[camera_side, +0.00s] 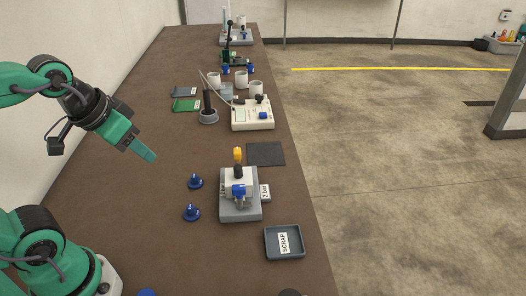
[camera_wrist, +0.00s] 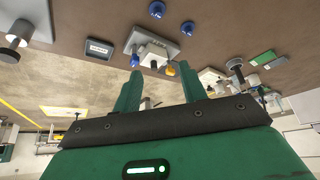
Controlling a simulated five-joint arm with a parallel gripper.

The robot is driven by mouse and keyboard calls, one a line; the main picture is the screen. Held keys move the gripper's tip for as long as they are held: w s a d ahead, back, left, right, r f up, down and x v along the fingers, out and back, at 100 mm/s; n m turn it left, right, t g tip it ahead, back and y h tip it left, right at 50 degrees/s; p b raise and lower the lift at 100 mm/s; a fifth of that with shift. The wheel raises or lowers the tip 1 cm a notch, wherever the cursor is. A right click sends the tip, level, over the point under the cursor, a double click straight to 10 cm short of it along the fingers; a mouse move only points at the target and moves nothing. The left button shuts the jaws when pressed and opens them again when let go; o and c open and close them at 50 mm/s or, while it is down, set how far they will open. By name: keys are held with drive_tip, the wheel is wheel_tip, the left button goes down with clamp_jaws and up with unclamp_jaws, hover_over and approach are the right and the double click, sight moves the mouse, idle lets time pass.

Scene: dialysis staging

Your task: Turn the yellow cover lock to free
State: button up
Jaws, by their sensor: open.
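The yellow cover lock (camera_side: 238,154) sits on top of a dark post at the back of a small white and grey device (camera_side: 228,205), which also carries a blue part on its front. In the wrist view the yellow lock (camera_wrist: 170,70) shows small beyond the finger gap, beside the device's pale body. My gripper (camera_side: 148,154) is up at the left in the side view, well apart from the lock and pointing down to the right. In the wrist view my gripper's (camera_wrist: 160,80) two green fingers are spread with nothing between them. Which way the lock is turned I cannot tell.
Two blue knobs (camera_side: 195,182) stand left of the device. A grey SCRAP tray (camera_side: 270,255) lies in front, a black mat (camera_side: 266,154) behind. A cream unit (camera_side: 252,118), white cups and a green board (camera_side: 186,105) are farther back. Brown table between arm and device is mostly clear.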

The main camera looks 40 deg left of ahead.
drive_tip(key=w, duration=0.1)
drive_tip(key=n+g, duration=0.5)
drive_tip(key=n, duration=0.4)
hover_over(237, 150)
drive_tip(key=f, duration=0.7)
drive_tip(key=shift+s+f, duration=0.3)
drive_tip(key=shift+f, duration=0.1)
drive_tip(key=shift+w+f+g, duration=0.3)
drive_tip(key=shift+f, duration=0.05)
drive_tip(key=shift+f, duration=3.9)
drive_tip(key=shift+c, duration=0.4)
